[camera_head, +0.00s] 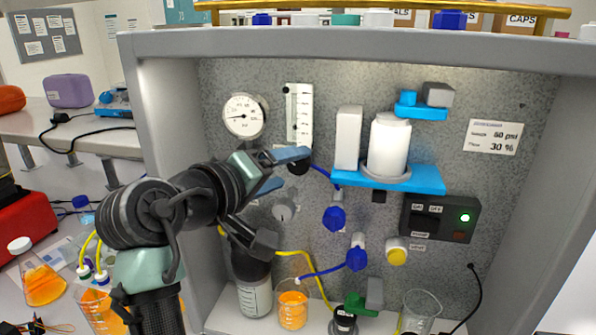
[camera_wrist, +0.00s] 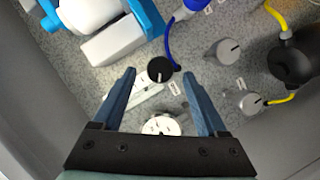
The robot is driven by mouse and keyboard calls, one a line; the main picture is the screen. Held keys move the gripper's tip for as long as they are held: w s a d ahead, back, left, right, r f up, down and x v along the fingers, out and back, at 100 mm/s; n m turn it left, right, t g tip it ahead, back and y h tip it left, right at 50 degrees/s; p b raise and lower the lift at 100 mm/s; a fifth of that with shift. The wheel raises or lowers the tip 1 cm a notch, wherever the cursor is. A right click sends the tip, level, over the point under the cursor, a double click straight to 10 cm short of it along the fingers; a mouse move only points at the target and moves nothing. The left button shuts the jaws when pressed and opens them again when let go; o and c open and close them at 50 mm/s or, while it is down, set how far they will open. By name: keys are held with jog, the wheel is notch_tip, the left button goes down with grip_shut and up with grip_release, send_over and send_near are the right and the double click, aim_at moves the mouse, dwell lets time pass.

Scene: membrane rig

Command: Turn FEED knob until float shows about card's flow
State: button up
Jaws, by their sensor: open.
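A white flowmeter (camera_head: 299,118) stands on the speckled panel. Its float is too small to read. A black knob (camera_head: 298,168) sits just below it; its label is too small to read. In the wrist view the black knob (camera_wrist: 160,70) has a light pointer line and lies between my fingertips. My gripper (camera_head: 297,166) is open, with blue fingers pointing at the panel. I cannot tell whether the fingers reach around the knob or stop short of it.
A round gauge (camera_head: 245,116) is left of the flowmeter. A grey knob (camera_head: 284,209) is below the black one. A blue shelf (camera_head: 425,182) with a white housing (camera_head: 388,145) stands to the right. Blue and yellow tubes run below, above beakers such as one of orange liquid (camera_head: 292,312).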

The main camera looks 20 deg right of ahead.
jog(key=b+v, duration=0.1)
jog(key=v, duration=0.7)
jog(key=shift+f, duration=0.1)
dwell(1.6)
jog(key=a+r+t+y, duration=0.4)
jog(key=r+t+y, duration=0.1)
jog(key=r+t, duration=0.45)
jog(key=s+a+r+t+y, duration=0.2)
jog(key=s+r+t+y, duration=0.1)
jog(key=s, duration=0.4)
jog(key=s+a+r+t+y, duration=0.2)
jog(key=s+r+t+y, duration=0.2)
jog(key=s+r+t, duration=0.1)
notch_tip(320, 180, up, 2)
jog(key=shift+s+a+r+m, duration=0.15)
jog(key=shift+s+a+m, duration=0.2)
jog(key=shift+s, duration=0.5)
jog(key=shift+t, duration=0.25)
